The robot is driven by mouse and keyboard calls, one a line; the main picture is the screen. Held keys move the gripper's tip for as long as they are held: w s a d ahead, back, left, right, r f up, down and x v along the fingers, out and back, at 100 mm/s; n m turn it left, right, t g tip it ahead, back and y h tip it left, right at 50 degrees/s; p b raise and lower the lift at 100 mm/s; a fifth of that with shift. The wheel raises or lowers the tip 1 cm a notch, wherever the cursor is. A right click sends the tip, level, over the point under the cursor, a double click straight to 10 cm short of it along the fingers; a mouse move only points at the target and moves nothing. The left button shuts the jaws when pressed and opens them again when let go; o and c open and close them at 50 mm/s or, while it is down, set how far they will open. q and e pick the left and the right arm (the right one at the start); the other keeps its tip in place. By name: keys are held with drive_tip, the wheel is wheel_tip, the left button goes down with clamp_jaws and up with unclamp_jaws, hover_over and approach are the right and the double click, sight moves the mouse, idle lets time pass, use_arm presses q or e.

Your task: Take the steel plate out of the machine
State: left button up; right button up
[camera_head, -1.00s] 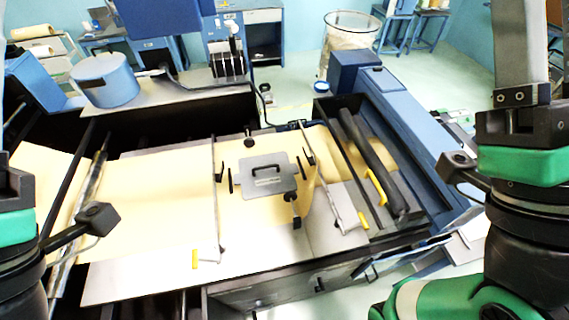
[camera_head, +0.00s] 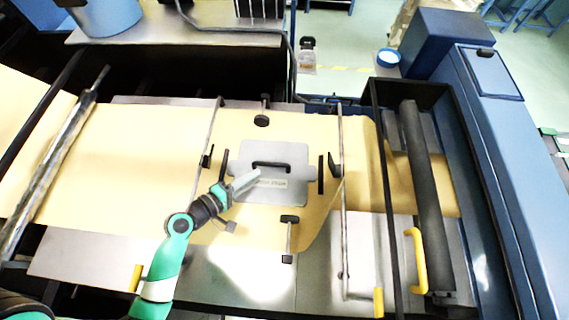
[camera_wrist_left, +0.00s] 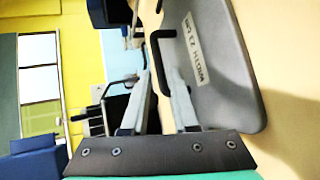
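The steel plate (camera_head: 287,188) is a grey rounded sheet with a black bar handle (camera_head: 271,164) and a small printed label. It lies flat on the kraft paper in the machine. My left gripper (camera_head: 254,176) is over the plate's left part, close to the handle. In the left wrist view, the plate (camera_wrist_left: 218,85) fills the right side. The two fingers of my left gripper (camera_wrist_left: 162,72) are apart, with the handle (camera_wrist_left: 157,62) near their tips. I cannot tell whether they touch it. My right gripper is not in view.
Black stops (camera_head: 323,174) stand around the plate on several sides. Thin metal rods (camera_head: 341,210) cross the paper. A dark roller (camera_head: 427,200) and a yellow handle (camera_head: 417,260) are at the right. A blue machine housing (camera_head: 497,150) borders the right side.

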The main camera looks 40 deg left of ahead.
sight(273, 163)
use_arm(q)
drive_tip(key=shift+s+a+f, duration=0.1)
drive_tip(key=shift+s+a, duration=0.05)
drive_tip(key=shift+a, duration=0.1)
drive_tip(key=shift+w, duration=0.3)
drive_tip(key=x, duration=1.1)
drive_tip(key=shift+w+b, duration=0.2)
drive_tip(key=shift+b, duration=0.2)
clamp_jaws()
idle(0.4)
